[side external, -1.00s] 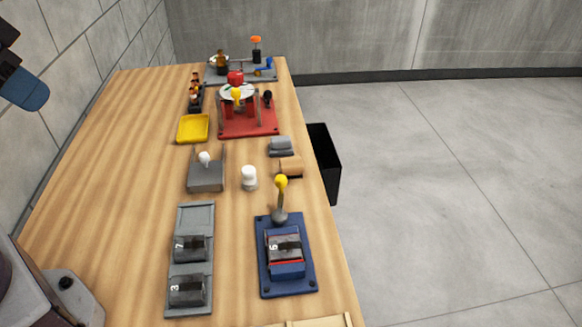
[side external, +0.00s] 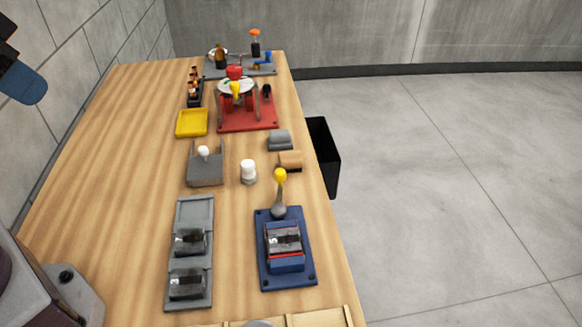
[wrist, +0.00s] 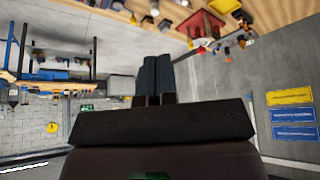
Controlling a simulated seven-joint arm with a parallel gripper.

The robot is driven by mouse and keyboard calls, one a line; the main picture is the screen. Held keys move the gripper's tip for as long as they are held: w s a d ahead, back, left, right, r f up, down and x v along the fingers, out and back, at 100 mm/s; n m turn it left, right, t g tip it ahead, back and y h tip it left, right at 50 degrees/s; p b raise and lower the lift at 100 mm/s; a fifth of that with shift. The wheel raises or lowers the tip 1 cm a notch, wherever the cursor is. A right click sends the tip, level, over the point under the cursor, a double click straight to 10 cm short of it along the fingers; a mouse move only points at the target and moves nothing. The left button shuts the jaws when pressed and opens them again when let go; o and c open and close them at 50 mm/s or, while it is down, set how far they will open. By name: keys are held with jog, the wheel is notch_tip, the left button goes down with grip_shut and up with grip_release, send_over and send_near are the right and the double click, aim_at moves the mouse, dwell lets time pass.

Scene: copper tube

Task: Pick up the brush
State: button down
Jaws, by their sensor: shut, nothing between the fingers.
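I cannot make out a brush for certain in either view. A small dark upright item with an orange top (side external: 255,43) stands at the far end of the table in the side view, too small to identify. A white-headed item (side external: 204,152) sits in a grey holder (side external: 205,172) near the middle. In the wrist view, my gripper (wrist: 155,62) has its two dark fingers side by side, shut and empty. It is clear of every object, with the table edge (wrist: 110,12) at the top of that view. The side view does not show the fingers.
The wooden table (side external: 110,180) is bare on its left. A red stand (side external: 235,122), a yellow tray (side external: 193,123), a blue base with a yellow-knobbed lever (side external: 280,178) and a grey two-block plate (side external: 196,212) stand on it. A black bin (side external: 328,165) hangs off the right edge.

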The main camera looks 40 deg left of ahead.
jog(key=c, duration=1.8)
grip_release()
jog(key=o, duration=1.3)
